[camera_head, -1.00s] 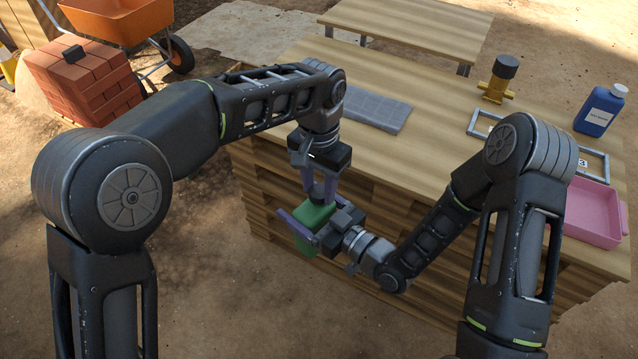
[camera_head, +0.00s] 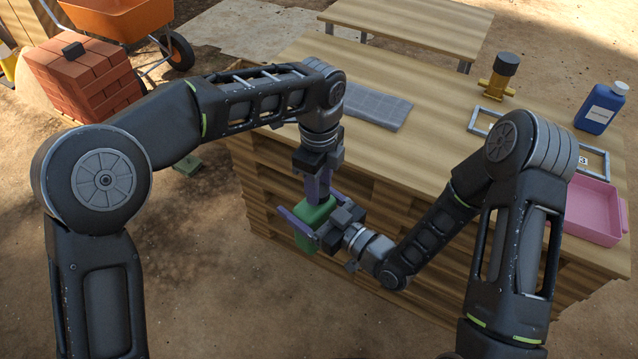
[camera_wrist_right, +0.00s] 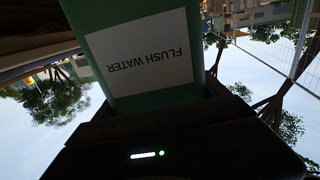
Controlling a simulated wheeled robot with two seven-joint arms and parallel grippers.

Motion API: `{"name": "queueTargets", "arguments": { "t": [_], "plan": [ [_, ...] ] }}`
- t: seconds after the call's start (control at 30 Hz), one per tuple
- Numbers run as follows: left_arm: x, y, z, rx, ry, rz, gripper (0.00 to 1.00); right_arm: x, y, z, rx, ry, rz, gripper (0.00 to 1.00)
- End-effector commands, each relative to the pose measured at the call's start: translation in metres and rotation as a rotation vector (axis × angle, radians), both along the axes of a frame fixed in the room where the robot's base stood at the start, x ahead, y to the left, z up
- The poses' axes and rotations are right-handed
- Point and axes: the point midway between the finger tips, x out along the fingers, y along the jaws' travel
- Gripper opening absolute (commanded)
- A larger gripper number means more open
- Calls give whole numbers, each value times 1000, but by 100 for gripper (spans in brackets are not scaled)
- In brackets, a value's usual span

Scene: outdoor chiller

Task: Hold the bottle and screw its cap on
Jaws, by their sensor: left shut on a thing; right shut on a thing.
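The green bottle (camera_head: 308,241) is held off the ground beside the near side of the wooden table, at the middle of the head view. My right gripper (camera_head: 310,220) is shut on its body. The bottle's white label reading "FLUSH WATER" fills the upper part of the right wrist view, where the green bottle (camera_wrist_right: 200,84) appears upside down. My left gripper (camera_head: 319,196) points down at the bottle's top, its purple fingers shut on the cap. The cap and the bottle's neck are hidden by the fingers, so I cannot tell how they meet.
On the table (camera_head: 440,95) are a grey mat (camera_head: 370,108), a brass fitting with a black top (camera_head: 500,75), a blue bottle (camera_head: 602,108), a grey frame (camera_head: 598,160) and a pink tray (camera_head: 592,210). Bricks (camera_head: 85,85) and an orange wheelbarrow (camera_head: 110,18) stand left.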

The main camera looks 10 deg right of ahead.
Motion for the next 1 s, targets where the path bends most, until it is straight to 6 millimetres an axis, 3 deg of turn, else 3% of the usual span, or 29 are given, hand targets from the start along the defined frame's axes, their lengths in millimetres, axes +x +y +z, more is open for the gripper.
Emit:
{"name": "queueTargets", "arguments": {
  "t": [0.3, 0.5, 0.67, 0.93, 0.97, 1.0],
  "plan": [
    [1, -1, -1, -2, -1, -919, 1, 0, 0, 0, 0, 0, 0, 0],
    [1, -1, -1, -2, -2, -1442, 1, 0, 0, 0, 0, 0, 0, 0],
    [1, -2, 0, -1, -4, -1632, 1, 0, 0, 0, 0, 0, 0, 0],
    [1, -2, 0, -1, -5, -1646, 1, 0, 0, 0, 0, 0, 0, 0],
    [1, -2, 0, -1, -5, -1645, 39, 0, 0, 0, 0, 0, 1, 0],
    [1, -2, 0, -1, -5, -1645, 42, 0, 0, 0, 0, 0, 1, 0]
  ]
}}
